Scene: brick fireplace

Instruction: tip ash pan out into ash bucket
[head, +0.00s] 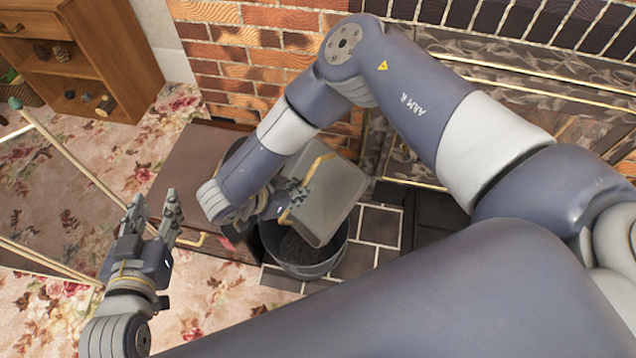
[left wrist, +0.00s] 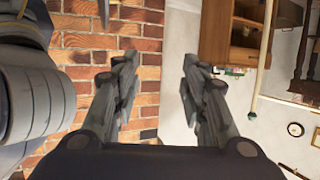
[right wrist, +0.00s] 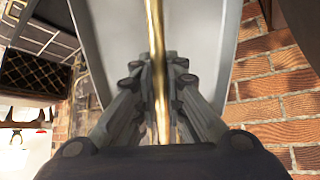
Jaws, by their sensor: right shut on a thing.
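The grey ash pan (head: 333,196) is tilted steeply over the ash bucket in the head view. My right gripper (head: 293,197) is shut on its brass handle (head: 318,166). In the right wrist view the brass handle (right wrist: 156,75) runs between the closed fingers (right wrist: 158,90), with the pale pan (right wrist: 205,40) behind. The dark round ash bucket (head: 305,265) stands on the hearth below the pan, with dark grey matter inside. The pan and my arm hide part of its rim. My left gripper (head: 152,212) is open and empty, left of the bucket; its fingers (left wrist: 160,85) are apart in the left wrist view.
A brown box-like piece (head: 190,165) stands left of the bucket. A brass-framed glass panel (head: 60,200) is at the left. A wooden cabinet (head: 115,45) stands at the back left. The brick fireplace (head: 240,50) rises behind. Floral carpet (head: 225,310) is open in front.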

